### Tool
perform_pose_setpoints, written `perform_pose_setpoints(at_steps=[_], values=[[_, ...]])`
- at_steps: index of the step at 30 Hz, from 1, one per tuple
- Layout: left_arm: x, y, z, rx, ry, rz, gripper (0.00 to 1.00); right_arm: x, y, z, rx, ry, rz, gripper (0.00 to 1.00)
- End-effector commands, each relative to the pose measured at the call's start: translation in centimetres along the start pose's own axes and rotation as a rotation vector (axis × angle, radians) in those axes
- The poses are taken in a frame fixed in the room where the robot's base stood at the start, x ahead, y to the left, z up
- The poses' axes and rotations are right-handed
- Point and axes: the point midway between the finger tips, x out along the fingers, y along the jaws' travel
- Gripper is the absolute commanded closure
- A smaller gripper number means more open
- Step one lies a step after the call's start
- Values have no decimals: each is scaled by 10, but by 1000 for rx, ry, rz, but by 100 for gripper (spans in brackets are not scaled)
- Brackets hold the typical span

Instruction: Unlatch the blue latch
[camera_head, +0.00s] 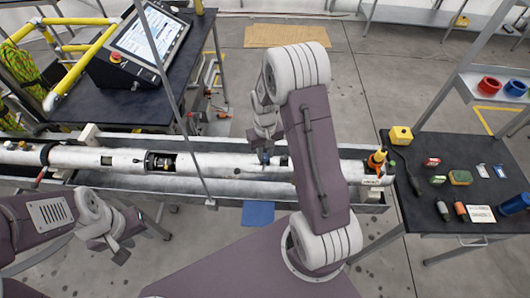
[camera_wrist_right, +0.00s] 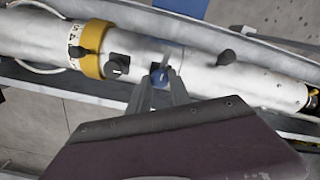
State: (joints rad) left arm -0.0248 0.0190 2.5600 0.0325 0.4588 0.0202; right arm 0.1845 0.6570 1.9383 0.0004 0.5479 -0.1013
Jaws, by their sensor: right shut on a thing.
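The white tube (camera_head: 225,162) lies lengthwise in a grey trough and also shows in the right wrist view (camera_wrist_right: 210,70). The small blue latch (camera_wrist_right: 159,77) sits on the tube, between a black square fitting (camera_wrist_right: 117,68) and a black knob (camera_wrist_right: 227,57). My right gripper (camera_wrist_right: 160,80) is shut on the blue latch, with one finger on each side partly hiding it. In the head view my right gripper (camera_head: 265,148) is over the tube. My left gripper (camera_head: 120,252) hangs in front of the trough, apart from the tube; its jaw opening is unclear.
A yellow collar (camera_wrist_right: 92,50) rings the tube in the wrist view. A dark table (camera_head: 455,165) at right holds tools and small coloured items. A console screen (camera_head: 150,38) stands on a black table at upper left. A thin grey post (camera_head: 180,105) rises before the tube.

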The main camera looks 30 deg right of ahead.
Motion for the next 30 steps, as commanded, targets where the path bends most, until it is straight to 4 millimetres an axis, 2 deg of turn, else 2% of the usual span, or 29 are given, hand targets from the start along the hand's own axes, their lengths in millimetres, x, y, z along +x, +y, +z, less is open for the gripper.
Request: perform_pose_setpoints(at_steps=[12, 26, 27, 29, 30], values=[[-2, 0, 0, 0, 0, 0, 64, -3, 1, -3, -129, 9, 2, 100], [-2, 0, 0, 0, 0, 0, 64, -3, 1, -3, -138, 10, 3, 100], [-2, 0, 0, 0, 0, 0, 64, -3, 1, -3, -138, 10, 3, 68], [-2, 0, 0, 0, 0, 0, 64, -3, 1, -3, -137, 9, 2, 54], [-1, 0, 0, 0, 0, 0, 64, -2, 1, -2, -137, 8, 2, 54]])
